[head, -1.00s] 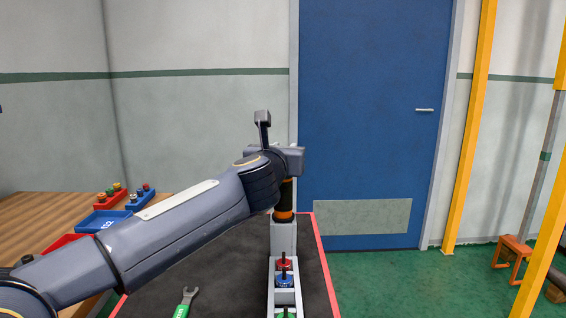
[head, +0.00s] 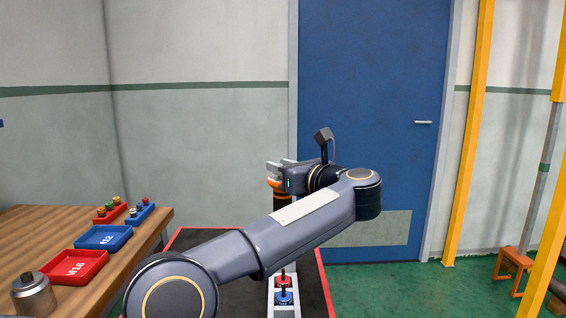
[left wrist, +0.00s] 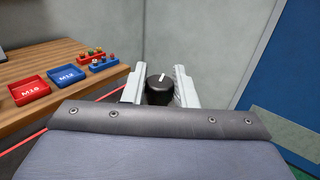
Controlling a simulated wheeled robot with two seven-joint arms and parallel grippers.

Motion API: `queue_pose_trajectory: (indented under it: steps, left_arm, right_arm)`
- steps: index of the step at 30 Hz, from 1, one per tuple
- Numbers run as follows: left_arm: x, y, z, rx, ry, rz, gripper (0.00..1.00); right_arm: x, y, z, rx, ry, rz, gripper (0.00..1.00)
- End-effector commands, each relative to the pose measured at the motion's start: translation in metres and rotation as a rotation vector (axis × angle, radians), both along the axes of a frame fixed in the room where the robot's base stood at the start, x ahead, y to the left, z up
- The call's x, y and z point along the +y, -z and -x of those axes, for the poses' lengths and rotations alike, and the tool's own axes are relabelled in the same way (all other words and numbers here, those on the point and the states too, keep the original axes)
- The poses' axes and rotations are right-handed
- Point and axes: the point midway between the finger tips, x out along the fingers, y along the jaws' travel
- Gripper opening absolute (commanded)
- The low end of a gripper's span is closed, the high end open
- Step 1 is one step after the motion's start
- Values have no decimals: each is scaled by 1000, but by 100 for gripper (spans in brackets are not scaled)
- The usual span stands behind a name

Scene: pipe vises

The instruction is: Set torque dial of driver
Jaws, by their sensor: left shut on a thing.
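The driver (head: 281,200) stands upright on the dark mat, with a black body and orange bands. Its black torque dial (left wrist: 159,90) shows in the left wrist view, with a white pointer line on top. My left gripper (head: 276,172) is at the top of the driver, reaching it from the right. In the left wrist view its two pale fingers (left wrist: 158,77) stand on either side of the dial, shut on it. The dial's scale is not readable. My right gripper is in neither view.
A grey holder (head: 284,309) with red and blue pieces stands below the driver. On the wooden table at left are a red M16 tray (head: 98,275), a blue M12 tray (head: 127,238), small red and blue racks and a metal cylinder (head: 33,295).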

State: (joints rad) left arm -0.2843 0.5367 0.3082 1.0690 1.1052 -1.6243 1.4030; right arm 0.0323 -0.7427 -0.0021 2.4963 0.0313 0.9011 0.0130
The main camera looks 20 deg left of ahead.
Motion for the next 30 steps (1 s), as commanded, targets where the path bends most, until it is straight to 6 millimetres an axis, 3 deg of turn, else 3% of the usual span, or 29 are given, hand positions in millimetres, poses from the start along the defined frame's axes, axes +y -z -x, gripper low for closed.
queue_pose_trajectory:
  steps: [10, 25, 26, 30]
  left_arm:
    - [1, -1, 0, 0, -125, 0, 2]
    - [1, 0, 0, 0, -142, -1, 2]
    - [1, 0, 0, 0, -142, -1, 26]
    - [1, 0, 0, 1, -141, 0, 45]
  right_arm:
    - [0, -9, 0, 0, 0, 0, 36]
    - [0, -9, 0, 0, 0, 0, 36]
    - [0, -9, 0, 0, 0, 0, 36]
    - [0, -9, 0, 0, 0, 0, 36]
